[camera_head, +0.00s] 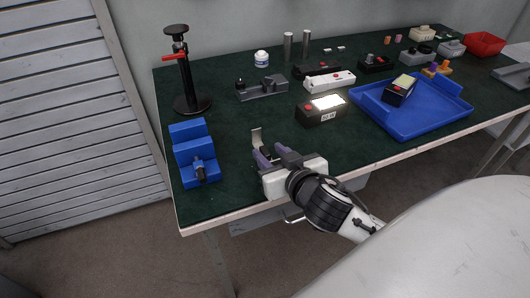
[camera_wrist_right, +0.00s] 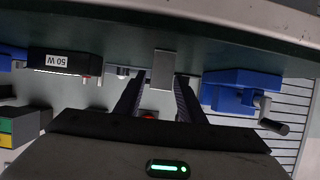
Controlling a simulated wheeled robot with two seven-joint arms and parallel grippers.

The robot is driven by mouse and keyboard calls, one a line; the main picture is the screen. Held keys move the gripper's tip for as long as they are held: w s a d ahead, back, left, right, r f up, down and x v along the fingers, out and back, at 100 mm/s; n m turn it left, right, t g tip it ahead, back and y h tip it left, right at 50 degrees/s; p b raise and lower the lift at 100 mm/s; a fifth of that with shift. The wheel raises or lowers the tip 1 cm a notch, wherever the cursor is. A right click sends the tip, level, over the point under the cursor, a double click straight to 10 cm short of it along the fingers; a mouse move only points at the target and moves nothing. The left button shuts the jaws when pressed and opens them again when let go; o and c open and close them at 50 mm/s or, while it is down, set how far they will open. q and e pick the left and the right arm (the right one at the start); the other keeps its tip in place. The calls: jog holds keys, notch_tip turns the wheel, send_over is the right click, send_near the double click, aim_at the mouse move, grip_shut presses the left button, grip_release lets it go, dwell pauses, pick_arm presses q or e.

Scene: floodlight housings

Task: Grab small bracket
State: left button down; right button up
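The small bracket (camera_head: 257,138) is a thin, bent, grey metal piece standing upright on the green table mat. My right gripper (camera_head: 270,153) is low over the mat, just on the near side of it. The right gripper (camera_wrist_right: 158,88) is open, with gaps between the plate and the fingers. The bracket's lower part is partly hidden by the fingers in the head view. My left gripper is not in view.
A blue stepped fixture (camera_head: 194,158) stands left of the gripper, with a black stand (camera_head: 186,80) behind it. A black 50 W box (camera_head: 321,110) is to the right, then a blue tray (camera_head: 425,123). The mat's front strip is clear.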

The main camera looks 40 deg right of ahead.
aim_at(263, 147)
jog(key=x, duration=0.3)
jog(key=shift+f, duration=0.1)
grip_shut()
